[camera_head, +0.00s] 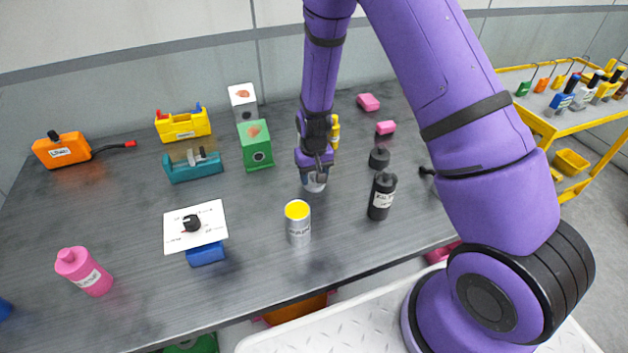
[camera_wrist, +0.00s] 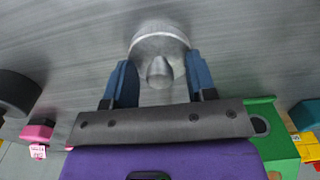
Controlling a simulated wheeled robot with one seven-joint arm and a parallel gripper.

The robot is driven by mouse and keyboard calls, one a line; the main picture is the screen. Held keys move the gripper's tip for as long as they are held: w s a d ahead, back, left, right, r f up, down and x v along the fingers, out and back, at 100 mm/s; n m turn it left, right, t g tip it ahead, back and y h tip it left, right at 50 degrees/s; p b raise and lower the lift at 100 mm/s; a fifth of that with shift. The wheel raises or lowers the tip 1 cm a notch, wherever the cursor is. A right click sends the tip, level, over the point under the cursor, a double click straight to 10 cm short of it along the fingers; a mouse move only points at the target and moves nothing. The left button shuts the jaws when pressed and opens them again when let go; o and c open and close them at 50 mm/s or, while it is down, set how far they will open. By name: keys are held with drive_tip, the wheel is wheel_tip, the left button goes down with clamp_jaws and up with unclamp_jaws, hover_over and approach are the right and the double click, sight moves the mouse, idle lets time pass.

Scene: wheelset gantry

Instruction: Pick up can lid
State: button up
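The can lid (camera_wrist: 160,45) is a round silver-grey disc with a knob in its middle, just ahead of my gripper (camera_wrist: 159,62) in the wrist view. My gripper's two blue fingers are spread, one on each side of the knob, with visible gaps to it. Their tips overlap the lid's edges in the picture; I cannot tell whether they touch. In the head view the lid (camera_head: 314,184) shows partly beneath my gripper (camera_head: 317,168), low over the table. An upright can (camera_head: 299,227) with a yellow top stands in front of it.
A black bottle (camera_head: 381,197) and a dark round weight (camera_head: 379,158) stand to the right. A green box (camera_head: 256,147) stands to the left. The grey table (camera_head: 135,190) has bare room between things.

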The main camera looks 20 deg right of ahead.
drive_tip(key=c, duration=0.8)
drive_tip(key=shift+r, duration=0.1)
